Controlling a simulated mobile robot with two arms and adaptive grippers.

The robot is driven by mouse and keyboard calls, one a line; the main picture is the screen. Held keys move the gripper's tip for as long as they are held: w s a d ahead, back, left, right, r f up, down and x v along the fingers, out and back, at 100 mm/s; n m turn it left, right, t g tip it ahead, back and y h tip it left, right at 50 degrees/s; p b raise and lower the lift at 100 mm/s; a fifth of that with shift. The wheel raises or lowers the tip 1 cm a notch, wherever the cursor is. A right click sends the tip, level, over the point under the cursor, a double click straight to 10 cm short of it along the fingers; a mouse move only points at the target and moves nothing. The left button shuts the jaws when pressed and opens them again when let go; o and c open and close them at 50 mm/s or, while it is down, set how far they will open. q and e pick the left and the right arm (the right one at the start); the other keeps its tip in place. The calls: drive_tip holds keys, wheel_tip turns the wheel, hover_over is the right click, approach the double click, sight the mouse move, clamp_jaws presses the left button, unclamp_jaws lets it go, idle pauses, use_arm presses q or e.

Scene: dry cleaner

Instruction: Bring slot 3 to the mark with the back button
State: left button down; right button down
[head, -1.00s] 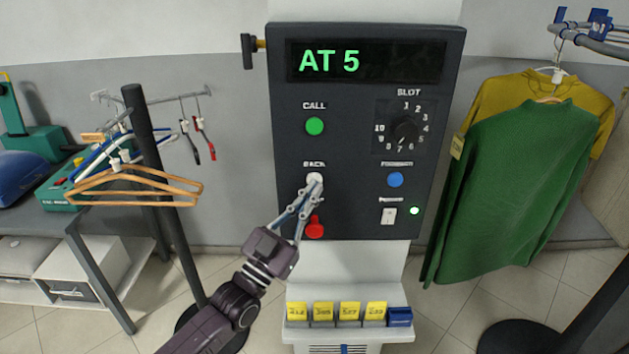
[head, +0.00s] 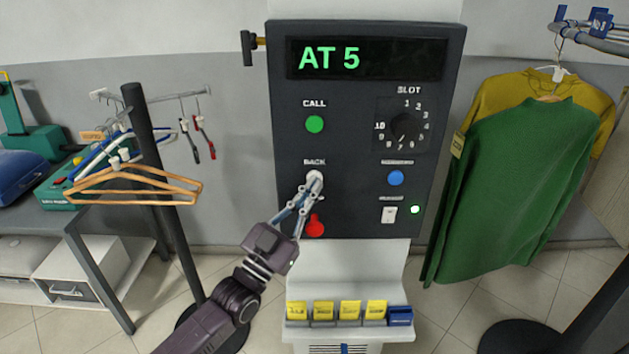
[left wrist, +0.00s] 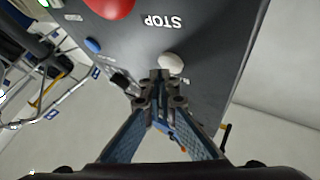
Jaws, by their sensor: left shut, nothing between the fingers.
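The dark control panel (head: 350,200) stands in the middle of the head view, its display (head: 366,60) reading "AT 5" in green. The white back button (head: 315,177) sits under the label BACK; it also shows in the left wrist view (left wrist: 171,63). My left gripper (head: 315,184) is shut and empty, its fingertips at the button's lower edge in the head view. In the left wrist view the fingertips (left wrist: 160,76) are just beside the button; I cannot tell whether they touch it. No mark shows clearly. My right gripper is not in view.
The red stop button (head: 315,227) is just below the fingers. The green call button (head: 314,123), slot dial (head: 405,127) and blue button (head: 396,178) are also on the panel. Green (head: 515,180) and yellow garments hang at right. A hanger rack (head: 150,150) stands at left.

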use_arm(q)
drive_tip(key=shift+w+b, duration=0.35)
drive_tip(key=shift+w, duration=0.2)
idle(0.6)
drive_tip(key=shift+s, duration=0.15)
drive_tip(key=shift+s+p, duration=0.4)
drive_tip(key=shift+p, duration=0.05)
drive_tip(key=shift+s, duration=0.35)
drive_tip(key=s+p, duration=0.3)
drive_tip(key=s, duration=0.2)
idle(0.3)
drive_tip(key=shift+f, duration=0.1)
idle(0.3)
